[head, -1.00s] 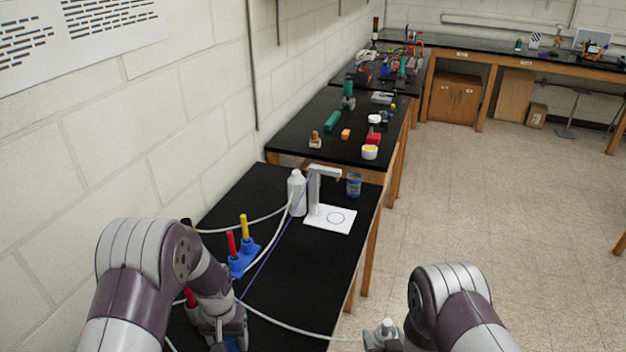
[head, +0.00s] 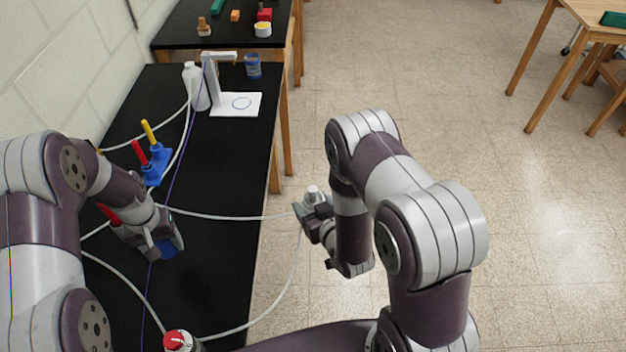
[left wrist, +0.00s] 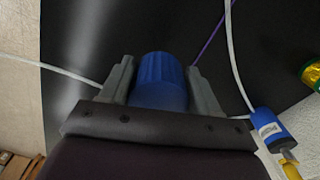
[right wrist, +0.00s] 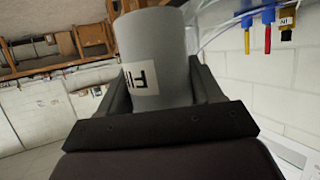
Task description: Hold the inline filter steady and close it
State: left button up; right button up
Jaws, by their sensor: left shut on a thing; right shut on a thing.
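My right gripper (right wrist: 160,95) is shut on a grey cylinder (right wrist: 160,60) with a white label whose visible letters read "FI", seemingly the inline filter's body. In the head view my right gripper (head: 308,210) holds it out over the floor, right of the bench, its pale top (head: 313,192) showing. My left gripper (left wrist: 160,85) is shut on a blue ridged cylindrical part (left wrist: 158,80), perhaps the filter's cap. In the head view my left gripper (head: 165,245) is low over the bench, with the blue part (head: 168,251) partly hidden. The two parts are well apart.
A white tube (head: 230,216) spans from the bench to my right gripper. A blue stand (head: 157,165) with red and yellow handles, a white bottle (head: 196,88), a white stand (head: 232,103) and a blue cup (head: 253,67) are on the black bench (head: 225,165). A red-capped item (head: 178,341) is near.

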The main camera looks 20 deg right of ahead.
jog(key=s+a+n+g+y, duration=0.1)
jog(key=a+n+g+y, duration=0.2)
jog(key=a, duration=0.9)
jog(key=n+y, duration=0.3)
jog(key=y, duration=0.1)
jog(key=shift+s+a+n, duration=0.2)
jog(key=shift+s+n, duration=0.05)
jog(key=shift+n, duration=0.05)
pick_arm(q)
jog(key=s+d+r+n, duration=0.1)
jog(key=d+r, duration=0.3)
jog(key=d, duration=0.4)
jog(key=d+r+n, duration=0.3)
jog(key=d+r, duration=0.1)
jog(key=d, duration=0.3)
jog(key=s+d+r+n, duration=0.1)
jog(key=d+r+n, duration=0.1)
jog(key=d+r, duration=0.3)
jog(key=d, duration=0.3)
jog(key=shift+s+d, duration=0.3)
jog(key=shift+f, duration=2.1)
